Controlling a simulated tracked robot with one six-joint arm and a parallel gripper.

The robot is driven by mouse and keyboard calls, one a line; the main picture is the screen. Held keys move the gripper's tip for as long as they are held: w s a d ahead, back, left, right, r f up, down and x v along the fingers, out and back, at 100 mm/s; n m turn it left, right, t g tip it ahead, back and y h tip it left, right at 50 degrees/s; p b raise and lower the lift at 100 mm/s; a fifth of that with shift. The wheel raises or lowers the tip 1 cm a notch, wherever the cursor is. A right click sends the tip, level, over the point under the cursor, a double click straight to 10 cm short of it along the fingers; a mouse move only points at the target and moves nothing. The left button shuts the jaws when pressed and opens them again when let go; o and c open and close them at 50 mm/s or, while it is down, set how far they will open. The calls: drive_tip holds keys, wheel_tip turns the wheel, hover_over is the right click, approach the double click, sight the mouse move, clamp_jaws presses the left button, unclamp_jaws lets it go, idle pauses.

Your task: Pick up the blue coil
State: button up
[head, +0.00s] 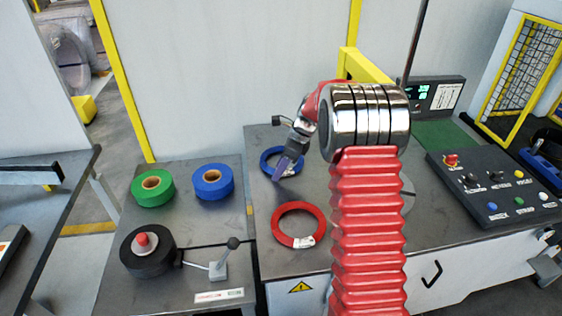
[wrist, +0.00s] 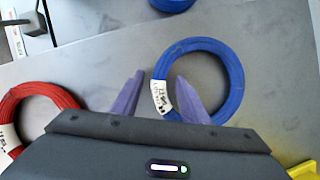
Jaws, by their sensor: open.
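The blue coil (head: 268,158) is a ring lying flat on the grey metal table, behind the red coil (head: 299,225). In the wrist view the blue coil (wrist: 235,72) lies just beyond my fingers, with a white label on its left side. My gripper (head: 281,170) is at the near side of the blue coil in the head view. Its two purple fingers (wrist: 157,95) are spread apart with nothing between them but the coil's labelled left side in line with the gap. I cannot tell how high the fingertips are above the table.
A green tape roll (head: 136,191) and a blue tape roll (head: 213,193) lie on the left side table, with a black disc (head: 148,262) and a lever. A button panel (head: 493,188) stands right. Table around the blue coil is mostly clear.

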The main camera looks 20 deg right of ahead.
idle(0.4)
clamp_jaws()
idle(0.4)
